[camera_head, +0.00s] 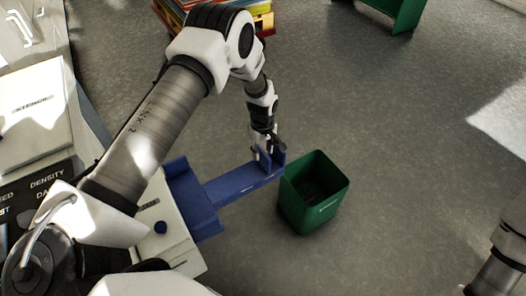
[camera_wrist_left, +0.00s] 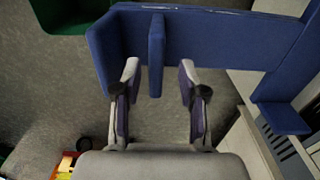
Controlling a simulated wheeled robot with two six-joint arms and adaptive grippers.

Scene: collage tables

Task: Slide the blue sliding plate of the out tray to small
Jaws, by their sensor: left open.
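The blue out tray (camera_head: 228,187) sticks out from the side of a pale machine, with a narrow arm ending in an upright end wall. In the left wrist view the end wall (camera_wrist_left: 104,58) is at the left, and the blue sliding plate (camera_wrist_left: 156,55) stands upright a little to its right. My left gripper (camera_head: 270,149) is over the tray's far end. In the left wrist view its fingers (camera_wrist_left: 158,72) are open, one on each side of the sliding plate, with gaps visible. The head view partly hides the plate behind the gripper. My right gripper is out of view.
A green bin (camera_head: 315,192) stands on the grey floor close to the tray's outer end. The pale machine (camera_head: 178,228) is at the tray's inner end. A stack of colourful items (camera_head: 263,15) is at the top. Floor to the right is open.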

